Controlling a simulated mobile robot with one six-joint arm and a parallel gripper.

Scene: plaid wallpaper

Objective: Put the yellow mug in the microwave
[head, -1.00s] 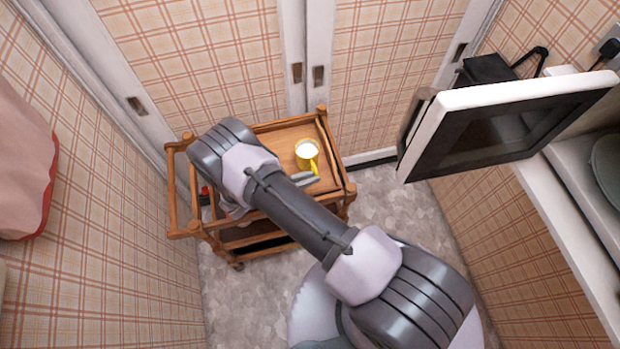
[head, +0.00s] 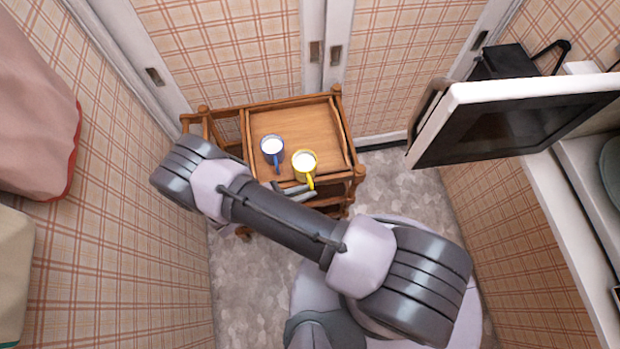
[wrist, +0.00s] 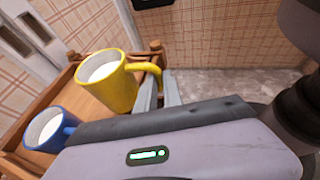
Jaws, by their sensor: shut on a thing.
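The yellow mug (head: 305,166), with a white inside, is at the front right of the wooden trolley's top in the head view. In the wrist view the yellow mug (wrist: 108,84) is upright, its handle toward my gripper. My gripper (head: 297,192) is shut on the mug's handle; in the wrist view its fingers (wrist: 160,94) are at the handle. Whether the mug's base touches the trolley I cannot tell. The microwave's white-framed door (head: 520,115) stands open at the right; its inside is mostly hidden by the door, with a round plate (head: 610,165) partly visible.
A blue mug (head: 272,148) stands just left of the yellow one, also in the wrist view (wrist: 47,130). The wooden trolley (head: 300,116) has raised rails. A black item (head: 503,62) is behind the door. Speckled floor (head: 385,188) is free right of the trolley.

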